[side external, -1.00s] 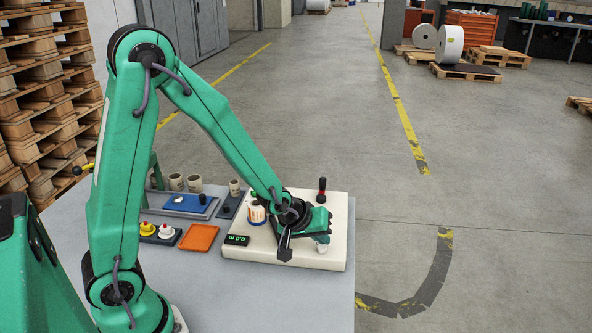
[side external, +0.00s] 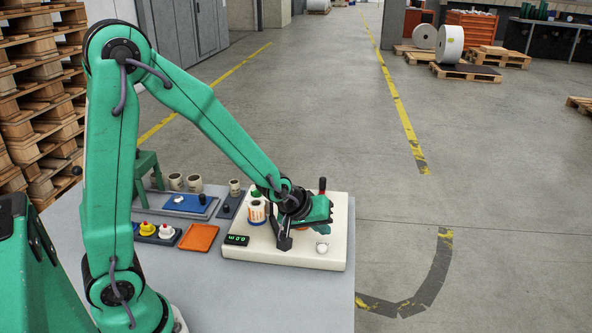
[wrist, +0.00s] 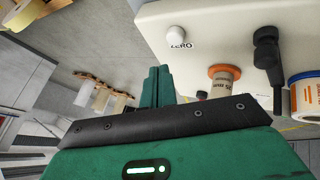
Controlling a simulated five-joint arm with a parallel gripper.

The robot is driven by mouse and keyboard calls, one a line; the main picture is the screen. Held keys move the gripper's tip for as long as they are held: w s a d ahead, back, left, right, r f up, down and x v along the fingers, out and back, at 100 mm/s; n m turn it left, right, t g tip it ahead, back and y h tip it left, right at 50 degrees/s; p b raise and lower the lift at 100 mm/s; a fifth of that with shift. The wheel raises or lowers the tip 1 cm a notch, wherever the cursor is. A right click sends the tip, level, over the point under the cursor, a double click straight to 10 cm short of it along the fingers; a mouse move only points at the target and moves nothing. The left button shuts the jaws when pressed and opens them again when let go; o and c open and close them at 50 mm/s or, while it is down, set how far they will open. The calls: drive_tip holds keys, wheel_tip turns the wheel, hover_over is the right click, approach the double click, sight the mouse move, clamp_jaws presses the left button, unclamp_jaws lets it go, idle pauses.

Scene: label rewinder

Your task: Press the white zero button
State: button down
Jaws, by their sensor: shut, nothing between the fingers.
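The white zero button (side external: 322,247) stands in plain sight on the front right of the cream rewinder (side external: 285,258). In the wrist view the white button (wrist: 177,35) is beside the printed word ZERO, at the upper middle. My gripper (side external: 320,210) is shut and empty, above the panel and behind the button, apart from it. In the wrist view its closed green fingertips (wrist: 158,72) lie below and a little left of the button. The small green display (side external: 237,240) is at the panel's left front.
A label roll (side external: 257,212) and a black-knobbed lever (side external: 322,186) rise from the rewinder. An orange tray (side external: 199,238), a box with yellow and white buttons (side external: 158,233) and a blue pad (side external: 187,203) lie to its left.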

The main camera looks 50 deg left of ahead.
drive_tip(key=shift+r, duration=1.4)
drive_tip(key=shift+s, duration=0.1)
drive_tip(key=s+r+m+g, duration=0.1)
drive_tip(key=s+r+m, duration=0.3)
drive_tip(key=s, duration=0.6)
drive_tip(key=s+a+r+m, duration=0.1)
drive_tip(key=s+r+m, duration=0.3)
drive_tip(key=s+r, duration=0.5)
drive_tip(key=shift+s+a+g, duration=0.2)
drive_tip(key=shift+s+g, duration=0.2)
drive_tip(key=shift+s, duration=0.1)
